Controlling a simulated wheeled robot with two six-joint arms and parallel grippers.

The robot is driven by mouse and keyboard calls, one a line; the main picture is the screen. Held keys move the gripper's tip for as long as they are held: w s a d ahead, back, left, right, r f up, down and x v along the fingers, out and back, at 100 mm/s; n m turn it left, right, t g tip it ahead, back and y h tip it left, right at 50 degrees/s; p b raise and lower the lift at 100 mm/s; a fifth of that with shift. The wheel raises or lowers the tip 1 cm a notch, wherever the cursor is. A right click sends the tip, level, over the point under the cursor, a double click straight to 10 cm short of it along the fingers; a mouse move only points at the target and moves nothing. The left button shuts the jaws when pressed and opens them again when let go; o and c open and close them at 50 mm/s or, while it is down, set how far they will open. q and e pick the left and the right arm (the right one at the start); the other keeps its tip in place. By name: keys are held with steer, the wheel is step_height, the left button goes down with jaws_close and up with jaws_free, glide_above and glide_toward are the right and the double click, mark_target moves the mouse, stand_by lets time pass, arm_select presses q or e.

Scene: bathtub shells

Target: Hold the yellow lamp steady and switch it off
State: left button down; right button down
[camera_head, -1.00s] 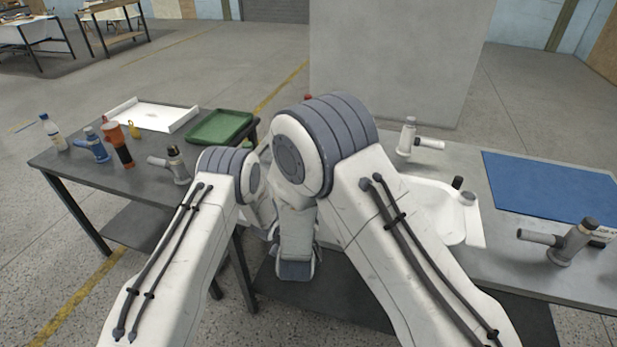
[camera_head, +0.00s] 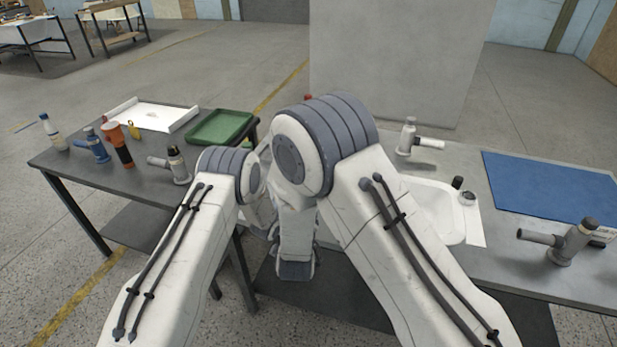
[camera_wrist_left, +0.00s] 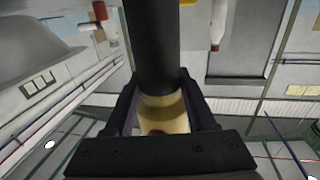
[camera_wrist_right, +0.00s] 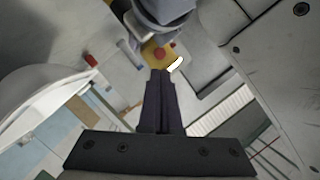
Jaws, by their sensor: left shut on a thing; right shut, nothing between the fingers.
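In the left wrist view my left gripper (camera_wrist_left: 165,105) is shut on the yellow lamp (camera_wrist_left: 165,113), whose black cylindrical part (camera_wrist_left: 153,45) extends away past the fingers. In the right wrist view the yellow lamp (camera_wrist_right: 150,53) lies just beyond the tips of my right gripper (camera_wrist_right: 160,72). It shows a red button (camera_wrist_right: 166,48) and a bright white patch (camera_wrist_right: 176,64). My right gripper is shut and empty; I cannot tell whether its tips touch the lamp. In the head view my arms hide both grippers and most of the lamp.
The right table holds a white tub shell (camera_head: 432,205), a blue mat (camera_head: 550,187) and grey fittings (camera_head: 572,243). A grey panel (camera_head: 395,60) stands behind.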

stand_by(0.5)
steer(key=d+n+y, duration=0.1)
steer(key=n+y, duration=0.1)
steer(key=n, duration=0.8)
steer(key=d+f+n+y, duration=0.1)
steer(key=d+n+y, duration=0.1)
steer(key=n, duration=0.9)
steer(key=d+n+y, duration=0.2)
steer(key=n+y, duration=0.1)
steer(key=n, duration=0.7)
steer(key=shift+s+d+f+n+y, duration=0.25)
steer(key=shift+s+f+n+y, duration=0.05)
steer(key=shift+n+y, duration=0.1)
steer(key=x, duration=1)
steer(key=shift+a, duration=0.1)
